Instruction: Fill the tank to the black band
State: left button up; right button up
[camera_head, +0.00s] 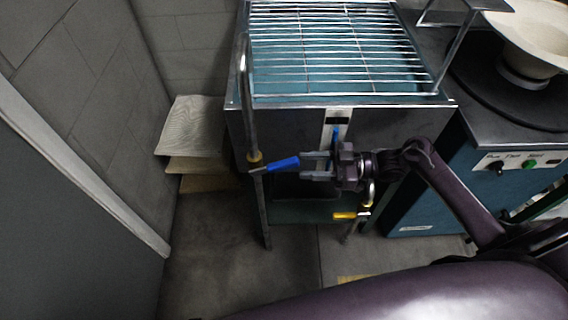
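The steel tank (400,122) stands in the middle, its front facing me. On its front is a pale gauge strip (327,131) with a black band (339,121) near the top. A blue column (335,134) shows below the band; its lower part is hidden behind my gripper. A tap pipe (249,105) rises at the tank's left corner, with a blue lever handle (283,164) pointing right. My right gripper (306,165) is open, fingers pointing left at the handle's free end. I cannot tell whether they touch. My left gripper is out of view.
A wire rack (330,45) covers the tank top. A yellow-handled valve (345,215) sits low at the right front. A blue-green machine (430,200) with knobs stands right, with a cream hat-shaped piece (535,38) above. Stacked sheets (192,127) lie left of the tank.

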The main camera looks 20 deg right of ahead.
aim_at(274, 164)
jog(key=shift+n+g+y, duration=0.4)
jog(key=a, duration=0.2)
jog(key=w+a+r, duration=0.1)
jog(key=a, duration=0.2)
jog(key=a+r+p, duration=0.1)
jog(key=a, duration=0.1)
jog(key=shift+w+a, duration=0.2)
jog(key=shift+a, duration=0.15)
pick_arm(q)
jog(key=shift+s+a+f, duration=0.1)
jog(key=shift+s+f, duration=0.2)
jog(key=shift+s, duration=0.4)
pick_arm(e)
grip_shut()
